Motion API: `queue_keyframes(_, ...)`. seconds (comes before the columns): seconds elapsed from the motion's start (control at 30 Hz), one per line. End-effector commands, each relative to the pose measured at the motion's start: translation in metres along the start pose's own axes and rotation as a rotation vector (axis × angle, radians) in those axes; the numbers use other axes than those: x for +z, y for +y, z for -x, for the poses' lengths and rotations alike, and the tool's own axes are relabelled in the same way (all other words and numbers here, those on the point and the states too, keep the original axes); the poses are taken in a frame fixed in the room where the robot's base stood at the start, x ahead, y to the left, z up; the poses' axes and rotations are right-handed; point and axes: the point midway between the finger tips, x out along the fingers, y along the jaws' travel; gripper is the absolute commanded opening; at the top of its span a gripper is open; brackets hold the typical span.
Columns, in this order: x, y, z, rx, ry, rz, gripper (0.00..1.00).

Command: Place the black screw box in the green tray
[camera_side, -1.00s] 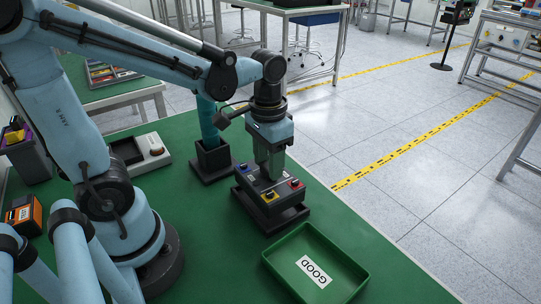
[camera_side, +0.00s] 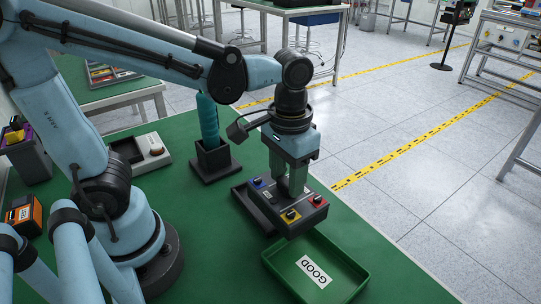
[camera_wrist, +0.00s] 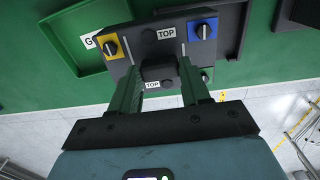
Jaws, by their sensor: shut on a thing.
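The black screw box (camera_side: 287,204) has blue, yellow and red knob corners and small "TOP" labels. My gripper (camera_side: 291,190) is shut on its middle from above and holds it up, close to the green tray's back edge. In the wrist view the box (camera_wrist: 160,42) lies between the two fingers of my gripper (camera_wrist: 158,80). The green tray (camera_side: 271,259) lies flat on the table in front of the box, empty but for a "GOOD" label. It shows in part in the wrist view (camera_wrist: 70,45).
A black holder (camera_side: 246,207) stands behind the held box on the green table (camera_side: 215,265). A black stand with a teal handled tool (camera_side: 210,155) is behind. The table's right edge is close.

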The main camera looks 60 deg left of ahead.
Motion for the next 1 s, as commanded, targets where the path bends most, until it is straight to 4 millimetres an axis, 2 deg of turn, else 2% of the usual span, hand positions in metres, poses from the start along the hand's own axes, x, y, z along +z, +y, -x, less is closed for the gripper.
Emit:
queue_keyframes(0.03, 0.006, 0.017, 0.004, 0.000, 0.000, -0.008, 0.00)
queue_keyframes(0.2, 0.028, 0.063, 0.017, 0.000, 0.000, 0.010, 0.00)
queue_keyframes(0.5, 0.084, 0.128, 0.040, -0.001, 0.000, 0.041, 0.00)
queue_keyframes(0.7, 0.116, 0.151, 0.050, -0.001, 0.000, 0.061, 0.00)
queue_keyframes(0.8, 0.125, 0.156, 0.053, -0.001, 0.000, 0.068, 0.00)
queue_keyframes(0.9, 0.126, 0.158, 0.053, -0.001, 0.000, 0.075, 0.00)
queue_keyframes(1.0, 0.117, 0.154, 0.047, -0.001, 0.000, 0.081, 0.00)
